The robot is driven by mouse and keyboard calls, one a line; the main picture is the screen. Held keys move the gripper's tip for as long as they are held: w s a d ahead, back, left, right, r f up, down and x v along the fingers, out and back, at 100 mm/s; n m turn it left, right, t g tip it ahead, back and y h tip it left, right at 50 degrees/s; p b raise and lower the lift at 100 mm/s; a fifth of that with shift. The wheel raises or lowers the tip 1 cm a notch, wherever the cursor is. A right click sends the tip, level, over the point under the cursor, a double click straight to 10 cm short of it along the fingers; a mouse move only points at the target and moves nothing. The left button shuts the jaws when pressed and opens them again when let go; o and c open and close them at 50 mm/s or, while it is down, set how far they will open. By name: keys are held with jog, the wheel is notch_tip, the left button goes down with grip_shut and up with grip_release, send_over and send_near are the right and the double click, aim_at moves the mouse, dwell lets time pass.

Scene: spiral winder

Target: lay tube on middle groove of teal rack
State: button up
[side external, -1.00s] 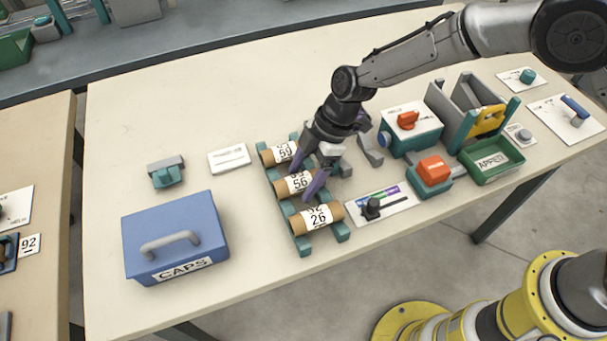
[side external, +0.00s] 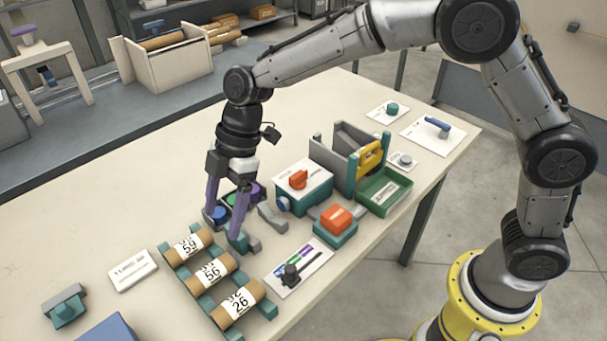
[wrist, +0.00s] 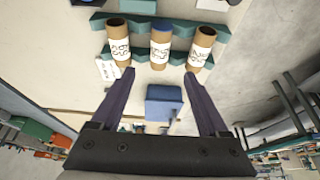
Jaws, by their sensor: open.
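The teal rack (side external: 268,310) stands on the table with three brown cardboard tubes lying across it. The middle tube, labelled 56 (side external: 210,272), lies in the middle groove. The tube labelled 59 (side external: 187,246) lies at the far end and the tube labelled 26 (side external: 237,303) at the near end. My gripper (side external: 225,232) is open and empty, beyond the 59 end of the rack, clear of the tubes. In the wrist view the open fingers (wrist: 160,73) point toward the rack, with the middle tube (wrist: 160,48) between them in the picture.
A white card (side external: 132,270) lies left of the rack, and a lever on a card (side external: 300,264) lies right. A teal box with an orange knob (side external: 303,185) and a green tray (side external: 384,192) stand further right.

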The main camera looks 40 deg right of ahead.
jog(key=s+d+r+m+t, duration=0.1)
jog(key=s+d+r+m, duration=0.2)
jog(key=d+r, duration=0.15)
jog(key=s+d+r+m+t+h, duration=0.1)
jog(key=s+d+r+m, duration=0.15)
jog(key=d, duration=0.35)
jog(key=s+d+r+m+t, duration=0.1)
jog(key=s+d+r+m, duration=0.25)
jog(key=d, duration=0.25)
jog(key=s+d+f+m+t+h, duration=0.1)
jog(key=s+d+m+t+h, duration=0.1)
jog(key=s+d+m, duration=0.7)
jog(key=s+d+h, duration=0.1)
jog(key=s+d, duration=0.2)
jog(key=s, duration=0.3)
jog(key=shift+s+d+t, duration=0.15)
jog(key=shift+s+t, duration=0.15)
